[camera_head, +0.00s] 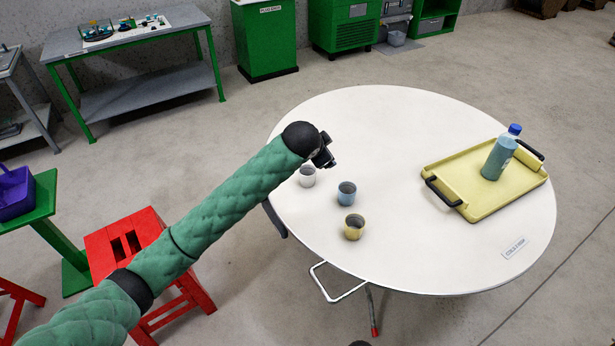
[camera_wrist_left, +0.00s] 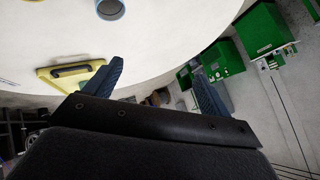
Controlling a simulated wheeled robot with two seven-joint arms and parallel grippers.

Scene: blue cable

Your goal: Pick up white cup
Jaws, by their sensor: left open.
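The white cup (camera_head: 307,177) stands upright on the round white table (camera_head: 400,120), near its left edge in the head view. My left gripper (camera_head: 326,156) is just above and behind the cup in that picture, apart from it as far as I can tell. In the left wrist view the two fingers of my left gripper (camera_wrist_left: 158,86) are spread with nothing between them. The white cup does not clearly show in the wrist view. My right gripper is not in view.
A blue cup (camera_head: 347,194) and a yellow cup (camera_head: 354,228) stand close by. A yellow tray (camera_head: 475,205) with black handles holds a blue-capped bottle (camera_head: 499,157) at the right. A red stool (camera_head: 128,238) stands below my arm. The table's middle is clear.

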